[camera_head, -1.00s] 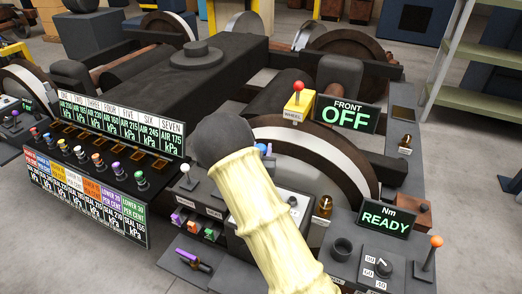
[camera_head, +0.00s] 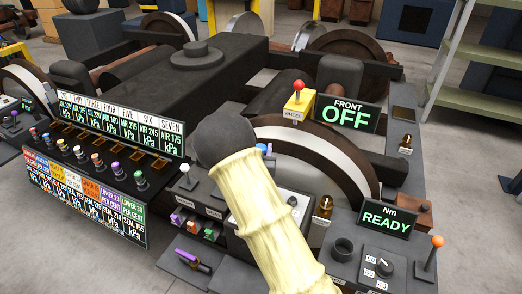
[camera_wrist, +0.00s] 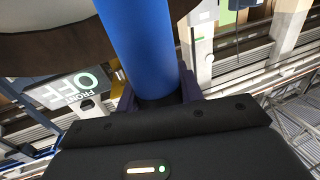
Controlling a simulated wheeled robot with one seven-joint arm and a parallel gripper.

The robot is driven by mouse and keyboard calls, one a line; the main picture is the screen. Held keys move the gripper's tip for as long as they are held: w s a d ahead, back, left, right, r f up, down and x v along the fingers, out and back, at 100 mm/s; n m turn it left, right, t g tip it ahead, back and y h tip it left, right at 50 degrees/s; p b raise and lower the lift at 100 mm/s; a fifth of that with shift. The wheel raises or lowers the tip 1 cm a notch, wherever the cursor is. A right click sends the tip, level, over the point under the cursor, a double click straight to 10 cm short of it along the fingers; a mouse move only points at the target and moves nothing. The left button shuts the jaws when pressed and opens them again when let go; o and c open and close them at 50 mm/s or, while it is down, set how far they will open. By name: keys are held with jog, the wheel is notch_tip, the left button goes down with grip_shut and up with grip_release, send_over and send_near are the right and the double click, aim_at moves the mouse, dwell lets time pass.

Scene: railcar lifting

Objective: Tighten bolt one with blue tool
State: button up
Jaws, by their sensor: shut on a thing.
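My gripper (camera_wrist: 158,95) is shut on the blue tool (camera_wrist: 143,40), a thick blue cylinder that rises from between the dark fingers to the top of the wrist view. In the head view my arm, in a pale yellow sleeve with a dark end, covers my gripper and most of the tool. A small blue tip (camera_head: 262,147) shows just right of the arm's dark end, in front of the wheel; it may be part of the tool. I cannot pick out bolt one in either view, nor tell whether the tool touches a bolt.
The FRONT sign (camera_head: 346,113) reads OFF, and the Nm display (camera_head: 384,218) reads READY above a dial (camera_head: 384,268). A red-knobbed lever (camera_head: 298,98) and an orange-knobbed lever (camera_head: 431,258) stand upright. A large wheel (camera_head: 345,160) lies behind my arm. The labelled panel (camera_head: 85,195) is at left.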

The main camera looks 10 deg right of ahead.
jog(key=shift+s+f+b, duration=0.1)
jog(key=shift+f+b, duration=1.55)
jog(key=shift+b, duration=0.15)
dwell(3.8)
jog(key=shift+r+p, duration=2)
jog(key=shift+r, duration=1.6)
